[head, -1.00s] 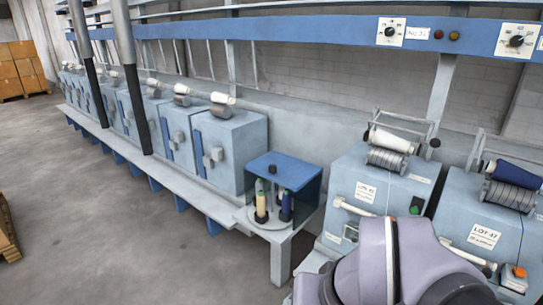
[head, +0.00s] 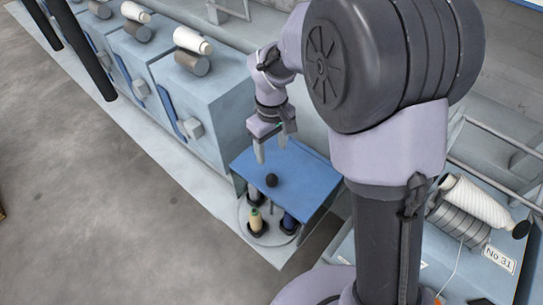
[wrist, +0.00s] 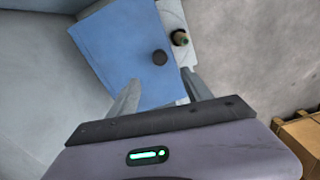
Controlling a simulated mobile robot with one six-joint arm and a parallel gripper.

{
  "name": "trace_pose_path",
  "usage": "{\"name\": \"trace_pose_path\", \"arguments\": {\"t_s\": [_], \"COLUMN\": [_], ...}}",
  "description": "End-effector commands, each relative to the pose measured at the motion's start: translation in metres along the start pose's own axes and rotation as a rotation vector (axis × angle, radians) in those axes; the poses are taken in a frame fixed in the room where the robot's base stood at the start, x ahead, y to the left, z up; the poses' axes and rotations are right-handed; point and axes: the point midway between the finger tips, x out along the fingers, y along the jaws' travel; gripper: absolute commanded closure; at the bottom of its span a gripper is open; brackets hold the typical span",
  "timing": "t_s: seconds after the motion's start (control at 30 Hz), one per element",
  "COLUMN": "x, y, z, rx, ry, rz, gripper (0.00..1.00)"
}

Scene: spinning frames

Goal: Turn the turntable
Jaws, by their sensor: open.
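The turntable (head: 245,218) is a pale round plate under a blue square cover (head: 310,180). A dark round knob (head: 271,180) stands on the cover; it also shows in the wrist view (wrist: 160,57). A cream bobbin with a green top (head: 255,220) and a dark blue one (head: 288,222) stand on the plate; the rest of the plate is hidden by the cover. My gripper (head: 271,152) is open and empty, pointing down over the back part of the cover. In the wrist view the knob lies just beyond and between the fingertips (wrist: 161,80), apart from them.
Light blue machine boxes (head: 205,95) with white yarn packages stand in a row to the left, close to my gripper. Another machine with a white yarn package (head: 475,203) is at the right. Grey floor (head: 90,200) in front is clear.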

Motion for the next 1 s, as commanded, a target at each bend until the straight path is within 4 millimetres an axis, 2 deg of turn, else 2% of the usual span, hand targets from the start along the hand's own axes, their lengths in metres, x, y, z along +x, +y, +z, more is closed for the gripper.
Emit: {"name": "trace_pose_path", "arguments": {"t_s": [0.03, 0.2, 0.3, 0.43, 0.6, 0.87, 1.0], "x": [0.021, 0.074, 0.102, 0.129, 0.144, 0.145, 0.144], "y": [0.0, 0.0, 0.0, 0.0, 0.0, 0.0, 0.0], "z": [0.001, 0.001, 0.001, 0.001, 0.0, 0.0, 0.0], "rx": [0.0, 0.001, 0.002, 0.002, 0.002, 0.002, 0.002], "ry": [-0.005, -0.005, -0.003, -0.002, 0.0, 0.001, 0.001], "rz": [-0.001, -0.002, -0.002, 0.0, 0.0, 0.0, 0.0], "gripper": [0.42, 0.42, 0.42, 0.42, 0.42, 0.42, 0.68]}}
